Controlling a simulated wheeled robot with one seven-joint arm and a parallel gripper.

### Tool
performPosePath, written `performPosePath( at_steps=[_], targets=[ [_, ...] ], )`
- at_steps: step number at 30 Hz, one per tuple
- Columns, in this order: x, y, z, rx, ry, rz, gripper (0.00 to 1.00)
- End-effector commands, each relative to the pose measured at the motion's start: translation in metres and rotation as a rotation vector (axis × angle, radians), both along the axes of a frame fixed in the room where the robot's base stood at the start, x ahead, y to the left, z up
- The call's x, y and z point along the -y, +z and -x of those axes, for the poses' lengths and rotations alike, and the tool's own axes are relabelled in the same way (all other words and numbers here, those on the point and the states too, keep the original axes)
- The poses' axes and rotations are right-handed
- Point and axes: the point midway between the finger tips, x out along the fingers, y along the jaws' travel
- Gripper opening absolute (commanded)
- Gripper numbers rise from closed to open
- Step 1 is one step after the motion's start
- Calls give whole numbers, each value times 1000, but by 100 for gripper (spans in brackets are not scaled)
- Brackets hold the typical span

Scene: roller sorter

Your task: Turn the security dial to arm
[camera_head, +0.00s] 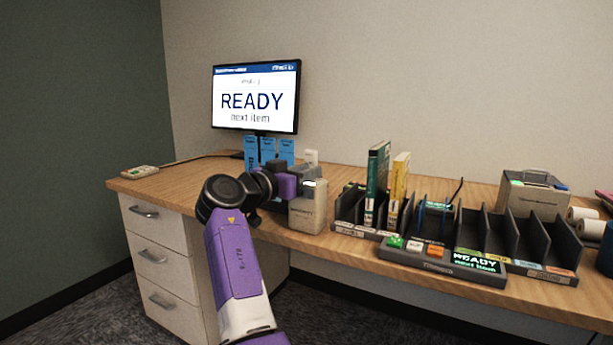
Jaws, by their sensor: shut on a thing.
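My gripper (308,186) is at the top of a small beige unit (308,214) on the desk, left of the sorting racks. The jaws are small in this view and partly covered by my wrist. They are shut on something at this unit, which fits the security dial. The dial's face, its marks and its pointer are hidden, so I cannot tell its setting.
A monitor (256,97) reading "READY next item" stands behind blue upright boxes (268,149). Right of the beige unit are dark slotted racks (346,213) with a green book (377,180) and a yellow book (399,185), and a button panel (430,262) in front.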

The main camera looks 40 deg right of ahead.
Motion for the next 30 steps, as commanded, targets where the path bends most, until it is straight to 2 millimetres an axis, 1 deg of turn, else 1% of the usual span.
performPosePath(
  at_steps=[10,11,12,14,24,26,30],
  targets=[
    [2,-1,1,0,-4,-1,0],
    [2,-1,1,0,-4,-1,25],
    [2,-1,1,0,-4,-2,33],
    [2,-1,1,0,-4,-2,45],
    [-1,0,0,0,-2,-1,45],
    [-5,0,1,-1,-1,0,45],
    [-24,1,4,-1,0,0,45]
  ],
)
